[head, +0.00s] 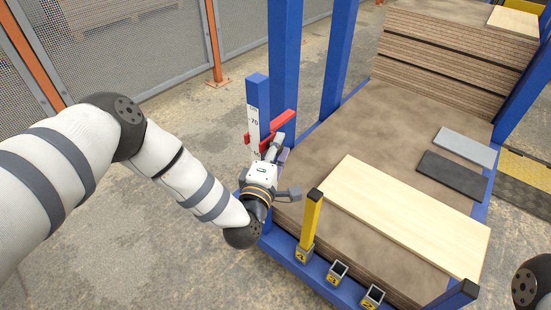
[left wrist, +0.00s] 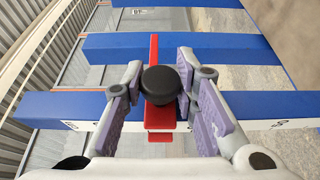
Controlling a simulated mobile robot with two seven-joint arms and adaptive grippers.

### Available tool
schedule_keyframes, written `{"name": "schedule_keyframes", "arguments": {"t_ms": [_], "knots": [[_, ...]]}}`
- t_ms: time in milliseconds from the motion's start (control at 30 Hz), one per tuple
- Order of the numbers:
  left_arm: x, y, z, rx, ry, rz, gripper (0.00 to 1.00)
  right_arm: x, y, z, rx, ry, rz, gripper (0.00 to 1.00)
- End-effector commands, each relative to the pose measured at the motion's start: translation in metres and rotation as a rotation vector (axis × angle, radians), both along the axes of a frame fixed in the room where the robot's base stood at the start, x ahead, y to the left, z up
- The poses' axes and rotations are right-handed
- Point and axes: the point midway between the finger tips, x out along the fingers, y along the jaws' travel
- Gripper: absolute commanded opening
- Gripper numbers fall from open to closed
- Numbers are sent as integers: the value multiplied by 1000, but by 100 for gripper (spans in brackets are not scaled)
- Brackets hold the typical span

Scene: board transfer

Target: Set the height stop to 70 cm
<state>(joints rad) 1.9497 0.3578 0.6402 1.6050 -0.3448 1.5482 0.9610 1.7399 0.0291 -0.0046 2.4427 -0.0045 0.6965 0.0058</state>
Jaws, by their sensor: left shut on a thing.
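The height stop is a red slider (head: 281,124) on a blue post (head: 257,88) with a white scale strip (head: 252,104). The number 70 shows on the strip just above the slider's left part. My left gripper (head: 273,151) is at the slider in the head view. In the left wrist view my left gripper (left wrist: 161,80) has its grey-purple pads on either side of a black round knob (left wrist: 160,86) in front of the red slider (left wrist: 154,48), shut on it. The exact height of the slider on the scale cannot be read. My right gripper is out of view.
A blue rack holds a brown board stack (head: 372,128) with a pale board (head: 405,215), a dark board (head: 452,175) and a grey board (head: 466,148) on it. A yellow post (head: 311,218) stands in a front socket beside empty sockets (head: 336,272). Mesh fencing (head: 165,45) stands behind.

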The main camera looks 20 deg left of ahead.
Motion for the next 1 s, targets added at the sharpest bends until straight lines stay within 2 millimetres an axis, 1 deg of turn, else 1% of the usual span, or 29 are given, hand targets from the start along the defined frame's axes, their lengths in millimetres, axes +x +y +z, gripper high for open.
{"name": "schedule_keyframes", "arguments": {"t_ms": [33,100,233,400,800,833,867,900,1000], "knots": [[2,0,22,0,-13,0,0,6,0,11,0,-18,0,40],[2,0,33,-1,-11,-1,0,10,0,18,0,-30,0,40],[1,0,47,-1,-7,0,0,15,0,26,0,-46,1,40],[1,0,54,0,-3,0,0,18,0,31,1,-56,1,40],[1,0,57,-1,-8,1,0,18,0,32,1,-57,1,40],[1,0,57,-1,-9,1,31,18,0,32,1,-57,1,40],[1,0,57,-1,-9,1,38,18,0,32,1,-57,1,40],[1,0,57,-1,-8,1,47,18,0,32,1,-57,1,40],[1,0,56,-1,-5,1,47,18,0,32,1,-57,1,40]]}}
